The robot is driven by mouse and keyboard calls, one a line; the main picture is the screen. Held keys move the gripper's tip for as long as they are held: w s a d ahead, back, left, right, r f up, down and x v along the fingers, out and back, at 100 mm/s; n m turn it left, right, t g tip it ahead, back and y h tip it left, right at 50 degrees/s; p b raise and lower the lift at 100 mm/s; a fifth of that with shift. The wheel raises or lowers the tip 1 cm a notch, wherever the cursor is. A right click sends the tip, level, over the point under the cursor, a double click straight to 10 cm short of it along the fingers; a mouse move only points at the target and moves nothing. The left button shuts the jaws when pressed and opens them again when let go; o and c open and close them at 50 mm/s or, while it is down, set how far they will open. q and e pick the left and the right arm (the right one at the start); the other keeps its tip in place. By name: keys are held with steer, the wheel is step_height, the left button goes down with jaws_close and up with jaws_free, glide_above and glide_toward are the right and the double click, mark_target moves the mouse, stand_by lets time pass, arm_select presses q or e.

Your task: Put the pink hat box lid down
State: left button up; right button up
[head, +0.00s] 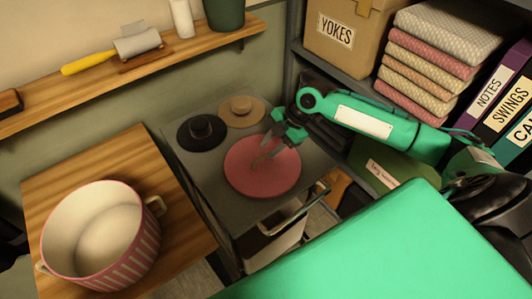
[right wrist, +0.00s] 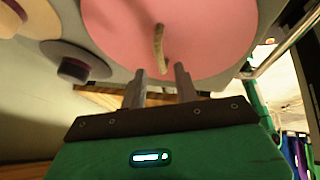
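The pink hat box lid (head: 250,178) is a round disc lying flat on a dark grey top. Its tan strap handle (head: 264,158) also shows in the right wrist view (right wrist: 158,45), on the pink lid (right wrist: 205,30). My right gripper (head: 273,143) is over the lid near the handle. In the right wrist view its two fingers (right wrist: 161,72) are apart, with the handle's near end between or just beyond the tips and not gripped. The pink striped hat box (head: 125,255) stands open on a wooden table at the left. My left gripper is not in view.
A black hat (head: 201,131) and a tan hat (head: 242,110) lie on the grey top (head: 210,172), close behind the lid. A wooden wall shelf (head: 190,48) runs above. A shelf unit with folded cloths (head: 425,65) and binders stands at the right.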

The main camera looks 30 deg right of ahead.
steer(key=v, duration=0.8)
steer(key=shift+b, duration=0.45)
steer(key=shift+s, duration=0.1)
